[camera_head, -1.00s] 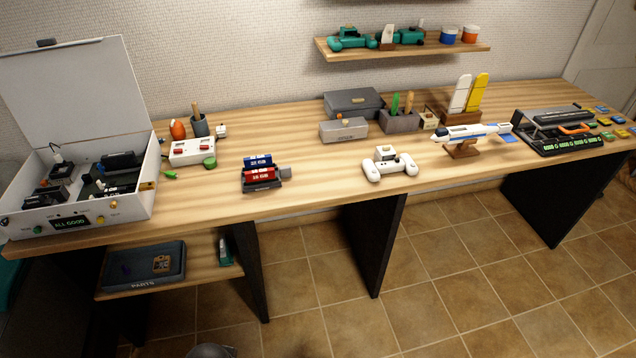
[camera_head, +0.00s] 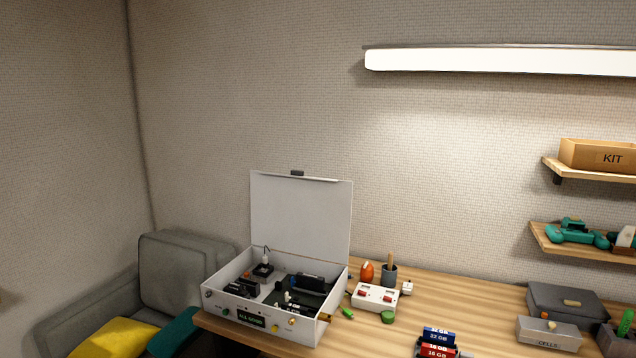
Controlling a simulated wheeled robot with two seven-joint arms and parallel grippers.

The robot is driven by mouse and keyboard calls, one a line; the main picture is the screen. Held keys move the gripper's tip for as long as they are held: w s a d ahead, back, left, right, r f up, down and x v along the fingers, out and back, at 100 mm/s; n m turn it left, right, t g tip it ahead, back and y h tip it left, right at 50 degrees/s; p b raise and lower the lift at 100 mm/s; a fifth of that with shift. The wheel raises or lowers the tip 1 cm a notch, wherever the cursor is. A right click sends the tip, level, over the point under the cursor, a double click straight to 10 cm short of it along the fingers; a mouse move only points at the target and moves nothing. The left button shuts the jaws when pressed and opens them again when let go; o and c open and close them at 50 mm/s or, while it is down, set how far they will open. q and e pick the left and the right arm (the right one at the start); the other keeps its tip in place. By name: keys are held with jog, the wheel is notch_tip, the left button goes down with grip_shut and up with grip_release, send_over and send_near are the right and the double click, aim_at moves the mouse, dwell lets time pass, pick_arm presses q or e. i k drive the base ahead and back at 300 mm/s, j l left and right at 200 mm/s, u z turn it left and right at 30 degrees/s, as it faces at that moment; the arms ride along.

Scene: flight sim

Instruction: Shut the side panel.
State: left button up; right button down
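The white computer case (camera_head: 224,298) stands at the left end of the wooden desk. Its side panel (camera_head: 301,218) is a white lid hinged at the back, standing open and nearly upright, with a small dark tab (camera_head: 297,173) on its top edge. Boards and dark parts show inside the open case. A small screen (camera_head: 250,318) on the front reads "ALL GOOD". Neither of my grippers is in view.
A white box with red switches (camera_head: 375,297), an orange object (camera_head: 367,272) and a pen cup (camera_head: 389,274) stand right of the case. Red and blue memory blocks (camera_head: 437,343) are nearer the front. A grey armchair (camera_head: 185,268) is at the left.

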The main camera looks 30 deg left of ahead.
aim_at(296, 213)
jog(key=u, duration=1.05)
